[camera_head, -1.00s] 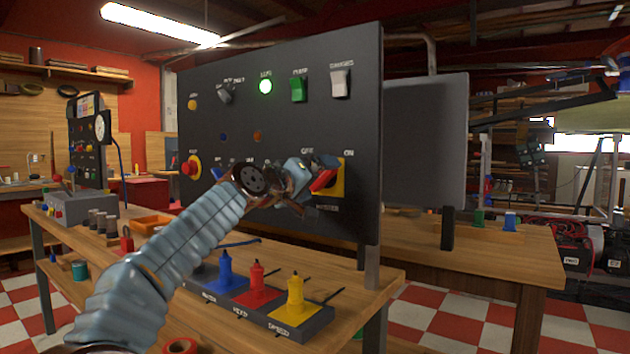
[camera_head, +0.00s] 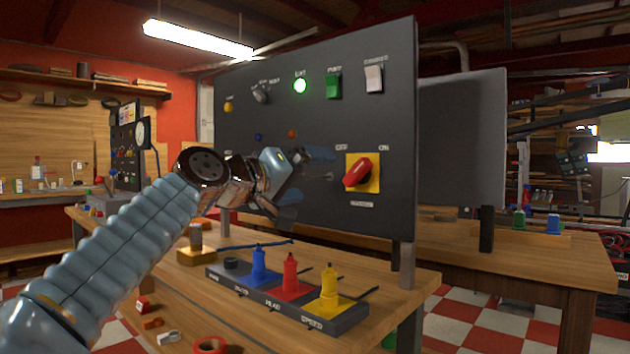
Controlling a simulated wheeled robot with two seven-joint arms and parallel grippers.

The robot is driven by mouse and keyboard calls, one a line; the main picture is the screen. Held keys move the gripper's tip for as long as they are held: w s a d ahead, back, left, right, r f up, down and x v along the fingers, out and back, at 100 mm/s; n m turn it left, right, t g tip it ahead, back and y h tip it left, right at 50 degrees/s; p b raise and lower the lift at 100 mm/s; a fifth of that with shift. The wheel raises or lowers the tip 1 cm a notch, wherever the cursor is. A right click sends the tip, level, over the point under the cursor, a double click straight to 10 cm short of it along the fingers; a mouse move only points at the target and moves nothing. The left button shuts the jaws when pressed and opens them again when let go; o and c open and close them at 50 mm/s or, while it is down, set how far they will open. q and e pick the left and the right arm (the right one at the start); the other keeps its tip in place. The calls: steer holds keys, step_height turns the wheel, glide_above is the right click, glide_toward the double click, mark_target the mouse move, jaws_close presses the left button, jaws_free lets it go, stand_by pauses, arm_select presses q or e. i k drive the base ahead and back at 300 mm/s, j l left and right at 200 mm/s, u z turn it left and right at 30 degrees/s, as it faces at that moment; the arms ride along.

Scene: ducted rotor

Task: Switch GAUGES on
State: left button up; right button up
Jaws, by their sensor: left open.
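The GAUGES switch (camera_head: 374,79) is a white rocker at the upper right of the dark upright panel (camera_head: 330,110). Its label above is small and blurred. A green PUMP rocker (camera_head: 333,87) sits to its left, then a lit green lamp (camera_head: 300,85). A red rotary handle (camera_head: 357,172) on a yellow plate sits below it, between OFF and ON marks, turned at a slant. My left gripper (camera_head: 308,178) is open and empty in front of the panel, left of the red handle and below the GAUGES switch, apart from both. My right gripper is out of view.
A wooden bench (camera_head: 405,287) stands below the panel. It carries a dark strip (camera_head: 280,305) with blue, red and yellow levers. A grey board (camera_head: 462,135) stands behind at the right. Red tape (camera_head: 208,346) lies low in front. The space before the panel's upper right is clear.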

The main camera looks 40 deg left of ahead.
mark_target(373, 73)
steer(key=k+l, duration=0.75)
steer(key=l, duration=0.2)
